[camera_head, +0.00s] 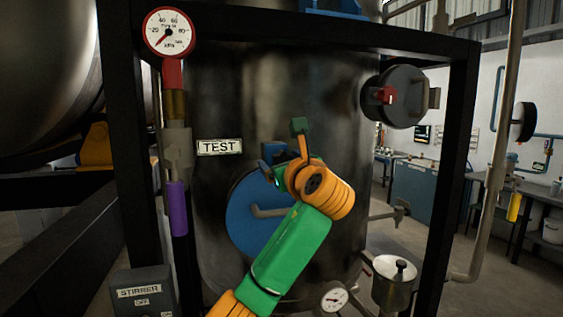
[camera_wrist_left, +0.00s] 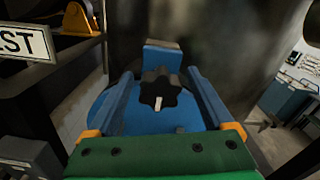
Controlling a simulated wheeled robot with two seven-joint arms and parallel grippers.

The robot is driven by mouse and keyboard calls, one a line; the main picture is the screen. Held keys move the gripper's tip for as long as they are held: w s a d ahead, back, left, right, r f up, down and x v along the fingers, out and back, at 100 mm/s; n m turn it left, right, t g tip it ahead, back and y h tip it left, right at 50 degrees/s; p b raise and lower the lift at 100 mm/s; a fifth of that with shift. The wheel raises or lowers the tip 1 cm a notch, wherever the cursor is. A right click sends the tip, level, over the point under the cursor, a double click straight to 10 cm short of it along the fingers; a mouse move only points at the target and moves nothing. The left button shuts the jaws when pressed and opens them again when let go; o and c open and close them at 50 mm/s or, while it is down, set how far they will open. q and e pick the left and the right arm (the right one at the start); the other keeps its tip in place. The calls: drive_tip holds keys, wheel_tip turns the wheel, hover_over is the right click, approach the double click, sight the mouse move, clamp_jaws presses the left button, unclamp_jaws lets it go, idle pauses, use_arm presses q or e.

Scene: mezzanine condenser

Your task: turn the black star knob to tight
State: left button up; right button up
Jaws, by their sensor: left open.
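The black star knob (camera_wrist_left: 160,88) shows in the left wrist view, in front of a round blue cover (camera_wrist_left: 112,112) on the dark vessel. A white mark on the knob points down. My left gripper (camera_wrist_left: 160,73) is open, with one blue finger on each side of the knob and a visible gap to each. In the head view my left gripper (camera_head: 271,166) is at the upper part of the blue cover (camera_head: 240,220), and my wrist hides the knob. Whether the fingertips reach past the knob is hard to tell. My right gripper is not in view.
A black frame surrounds the vessel, with a post (camera_head: 124,130) at left. A TEST label (camera_head: 220,147), a pressure gauge (camera_head: 169,32), a purple-sleeved pipe (camera_head: 178,208) and a STIRRER box (camera_head: 143,292) are left of my arm. A metal pot (camera_head: 393,285) stands at lower right.

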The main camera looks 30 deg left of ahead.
use_arm(q)
drive_tip(key=shift+s+d+f+b, duration=0.1)
drive_tip(key=shift+s+d+b, duration=0.1)
drive_tip(key=shift+b, duration=0.2)
drive_tip(key=b+v, duration=0.3)
drive_tip(key=v, duration=0.3)
drive_tip(key=shift+s+d+b, duration=0.2)
drive_tip(key=shift+d+b, duration=0.05)
drive_tip(key=shift+b, duration=0.15)
drive_tip(key=shift+a, duration=0.15)
